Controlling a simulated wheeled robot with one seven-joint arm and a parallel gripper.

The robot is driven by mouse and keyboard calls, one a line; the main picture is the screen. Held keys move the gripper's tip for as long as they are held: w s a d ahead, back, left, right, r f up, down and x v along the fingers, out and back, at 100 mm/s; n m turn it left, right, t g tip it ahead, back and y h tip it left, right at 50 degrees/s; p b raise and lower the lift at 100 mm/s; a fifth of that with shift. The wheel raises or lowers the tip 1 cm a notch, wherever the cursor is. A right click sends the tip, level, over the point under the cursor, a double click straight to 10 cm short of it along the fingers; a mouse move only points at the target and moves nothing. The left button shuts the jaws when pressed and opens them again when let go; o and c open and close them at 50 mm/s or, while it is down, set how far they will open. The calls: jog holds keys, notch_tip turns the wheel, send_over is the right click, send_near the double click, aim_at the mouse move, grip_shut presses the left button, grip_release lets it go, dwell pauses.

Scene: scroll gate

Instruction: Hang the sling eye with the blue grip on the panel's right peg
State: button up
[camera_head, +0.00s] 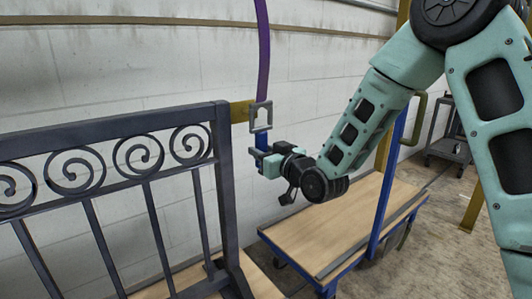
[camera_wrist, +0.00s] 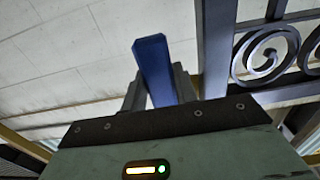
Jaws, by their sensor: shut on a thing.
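The sling eye (camera_head: 261,116) is a grey rectangular loop hanging upright from a purple sling (camera_head: 263,50). Its blue grip (camera_head: 262,162) is below it, held in my gripper (camera_head: 265,158). In the wrist view, the blue grip (camera_wrist: 152,65) stands between both fingers (camera_wrist: 158,88). The dark panel (camera_head: 110,125) with scrolls is to the left. A yellow stub (camera_head: 240,111), apparently the right peg, sticks out at the top of its right post. The eye's left edge overlaps the stub's end in the picture; I cannot tell whether they touch. Wall shows through the eye's opening.
A wooden-decked cart (camera_head: 340,230) with a blue frame (camera_head: 388,185) stands below and right of my gripper. A grey trolley (camera_head: 450,145) is at the far right. A pale block wall (camera_head: 120,60) is behind. Open floor (camera_head: 430,250) shows at lower right.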

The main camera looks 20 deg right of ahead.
jog(key=f+x, duration=0.1)
jog(key=x, duration=0.6)
jog(key=shift+f+b, duration=0.25)
jog(key=shift+b, duration=0.05)
dwell(0.7)
dwell(0.6)
jog(key=o, duration=1.4)
notch_tip(320, 180, down, 12)
jog(key=b, duration=0.9)
jog(key=shift+r, duration=0.2)
